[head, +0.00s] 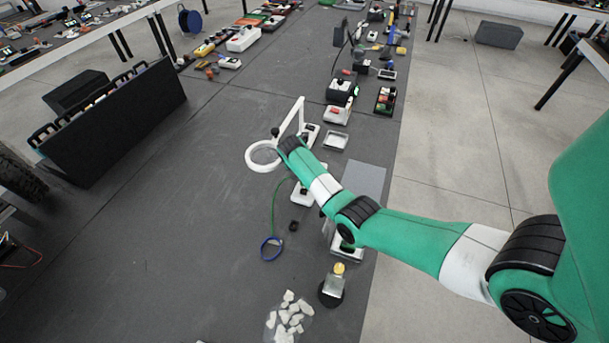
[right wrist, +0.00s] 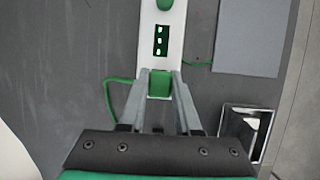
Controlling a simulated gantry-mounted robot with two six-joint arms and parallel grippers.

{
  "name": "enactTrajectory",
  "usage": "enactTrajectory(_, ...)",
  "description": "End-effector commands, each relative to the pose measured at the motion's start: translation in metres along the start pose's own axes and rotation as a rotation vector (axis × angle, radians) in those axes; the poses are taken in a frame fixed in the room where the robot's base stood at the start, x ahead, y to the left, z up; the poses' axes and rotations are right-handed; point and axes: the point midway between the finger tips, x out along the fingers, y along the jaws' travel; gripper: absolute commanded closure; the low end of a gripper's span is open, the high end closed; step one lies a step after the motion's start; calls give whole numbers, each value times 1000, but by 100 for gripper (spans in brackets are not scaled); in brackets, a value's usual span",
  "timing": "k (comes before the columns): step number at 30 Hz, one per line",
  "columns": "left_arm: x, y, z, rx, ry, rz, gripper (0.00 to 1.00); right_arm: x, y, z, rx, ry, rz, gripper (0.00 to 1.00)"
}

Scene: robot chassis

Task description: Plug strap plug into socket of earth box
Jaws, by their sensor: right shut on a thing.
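The earth box (right wrist: 172,60) is a white box with a green knob (right wrist: 165,4) and a dark socket panel (right wrist: 160,40) in the right wrist view. In the head view the earth box (head: 304,192) is partly hidden by my right arm. My right gripper (right wrist: 160,84) is shut on the green strap plug (right wrist: 160,87), just below the socket panel in the picture. I cannot tell whether the plug touches the box. A green cord (head: 273,208) runs to a blue wrist strap (head: 271,248) on the mat. My left gripper is out of view.
A white ring lamp (head: 263,157) stands close to my right arm. A grey pad (head: 365,178) lies right of the box. A metal tray (right wrist: 246,132) is at lower right.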

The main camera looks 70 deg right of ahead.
Motion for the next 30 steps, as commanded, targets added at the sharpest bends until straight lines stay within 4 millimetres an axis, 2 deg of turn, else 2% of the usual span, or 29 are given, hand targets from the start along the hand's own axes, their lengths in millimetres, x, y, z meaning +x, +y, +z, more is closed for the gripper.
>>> enactTrajectory(30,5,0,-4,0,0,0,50,0,0,0,0,0,0,100)
